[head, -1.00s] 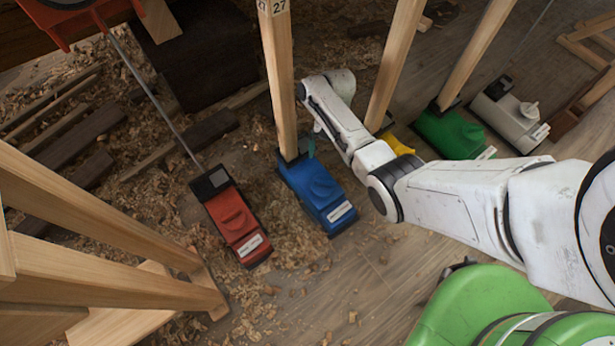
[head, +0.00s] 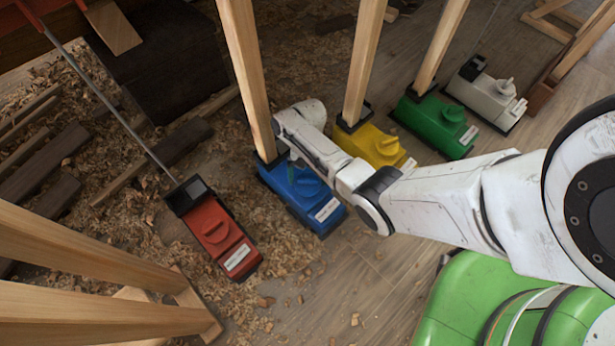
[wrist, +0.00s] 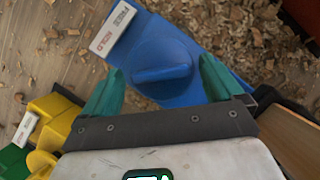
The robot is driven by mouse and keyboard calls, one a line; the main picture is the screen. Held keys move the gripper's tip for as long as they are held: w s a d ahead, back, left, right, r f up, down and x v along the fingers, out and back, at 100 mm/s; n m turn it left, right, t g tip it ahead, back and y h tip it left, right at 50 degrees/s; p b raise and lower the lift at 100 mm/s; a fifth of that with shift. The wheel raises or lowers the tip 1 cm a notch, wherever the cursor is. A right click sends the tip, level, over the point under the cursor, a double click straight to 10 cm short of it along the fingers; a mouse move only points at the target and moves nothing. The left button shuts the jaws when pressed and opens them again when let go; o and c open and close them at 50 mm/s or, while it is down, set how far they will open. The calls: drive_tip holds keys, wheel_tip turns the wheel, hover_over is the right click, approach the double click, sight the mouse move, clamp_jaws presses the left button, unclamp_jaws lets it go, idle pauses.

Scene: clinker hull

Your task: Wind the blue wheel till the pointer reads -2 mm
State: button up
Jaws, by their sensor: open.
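The blue unit (head: 301,192) stands on the floor at the foot of a wooden post, with a white label on its near end. In the wrist view its round top carries a raised blue grip bar, the blue wheel (wrist: 162,72). My gripper (wrist: 160,82) is open, with one green finger on each side of the wheel. I cannot tell whether either finger touches it. No pointer or scale reading can be made out in either view.
A red unit (head: 219,236) stands to the left, with yellow (head: 369,146), green (head: 437,124) and white (head: 486,97) units to the right. Wooden posts (head: 246,80) rise from several units. Shavings and dark planks (head: 45,165) litter the left floor; the floor in front is clearer.

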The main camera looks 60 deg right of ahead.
drive_tip(key=shift+c, duration=0.3)
drive_tip(key=c, duration=1)
drive_tip(key=shift+r+p, duration=0.15)
drive_tip(key=shift+p, duration=0.2)
drive_tip(key=m+t+p, duration=0.1)
drive_tip(key=m+p, duration=0.1)
drive_tip(key=shift+s+r+m+p, duration=0.1)
drive_tip(key=shift+m+p, duration=0.2)
drive_tip(key=shift+m, duration=0.1)
drive_tip(key=shift+s+f+m+t+y+p, duration=0.15)
drive_tip(key=shift+m+t+p, duration=0.35)
drive_tip(key=shift+m+p, duration=0.65)
drive_tip(key=shift+w+f+m+t+y+p, duration=0.15)
drive_tip(key=shift+m+t+p, duration=0.45)
drive_tip(key=shift+m, duration=0.85)
drive_tip(key=shift+s, duration=0.1)
